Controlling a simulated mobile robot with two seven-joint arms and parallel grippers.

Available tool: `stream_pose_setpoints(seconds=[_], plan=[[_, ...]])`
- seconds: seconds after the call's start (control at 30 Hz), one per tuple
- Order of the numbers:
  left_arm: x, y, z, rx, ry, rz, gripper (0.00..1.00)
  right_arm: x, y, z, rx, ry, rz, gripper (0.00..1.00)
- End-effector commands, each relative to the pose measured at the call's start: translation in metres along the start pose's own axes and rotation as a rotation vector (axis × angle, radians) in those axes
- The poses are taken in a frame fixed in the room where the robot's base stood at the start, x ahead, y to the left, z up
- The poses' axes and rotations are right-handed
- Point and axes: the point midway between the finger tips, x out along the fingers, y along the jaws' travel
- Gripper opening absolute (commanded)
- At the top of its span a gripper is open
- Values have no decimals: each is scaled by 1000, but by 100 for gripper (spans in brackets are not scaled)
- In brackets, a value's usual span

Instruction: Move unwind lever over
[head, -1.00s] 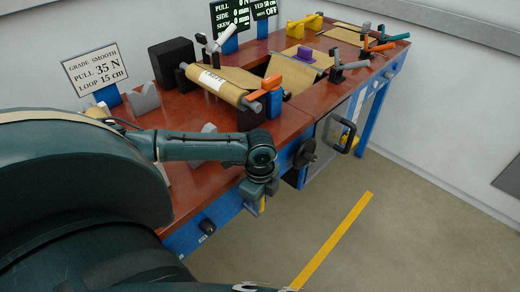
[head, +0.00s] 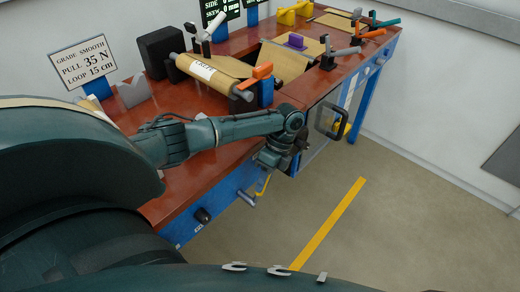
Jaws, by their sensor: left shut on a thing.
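My left gripper (head: 264,178) hangs in front of the workbench's blue front edge. Its fingers are small and dark and partly hidden by the wrist. It is shut on a small lever with a grey handle (head: 246,199), which shows just below and left of it; a bit of yellow shows beside the handle. Which part of the lever the fingers grip cannot be told. I take this to be the unwind lever, but no label shows on it. My right gripper is not in view.
A black knob (head: 203,215) and a black handle (head: 331,121) stick out of the front. The floor in front is clear.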

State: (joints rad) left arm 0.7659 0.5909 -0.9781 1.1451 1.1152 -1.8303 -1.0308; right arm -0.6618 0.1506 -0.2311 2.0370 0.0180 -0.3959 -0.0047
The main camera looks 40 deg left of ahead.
Motion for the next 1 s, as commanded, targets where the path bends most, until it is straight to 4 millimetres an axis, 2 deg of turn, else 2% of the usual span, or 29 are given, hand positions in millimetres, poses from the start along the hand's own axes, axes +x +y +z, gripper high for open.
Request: stream_pose_setpoints(seconds=[0.3, 0.8, 0.83, 1.0], plan=[[2, -11, -3, 0, -22, 117, 0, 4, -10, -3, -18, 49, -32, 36], [2, -11, -2, 1, -27, 134, 0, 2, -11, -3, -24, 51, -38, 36], [2, -11, -2, 1, -27, 134, 25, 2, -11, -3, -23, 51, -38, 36], [1, -11, -2, 0, -27, 133, 39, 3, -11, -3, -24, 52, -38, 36]])
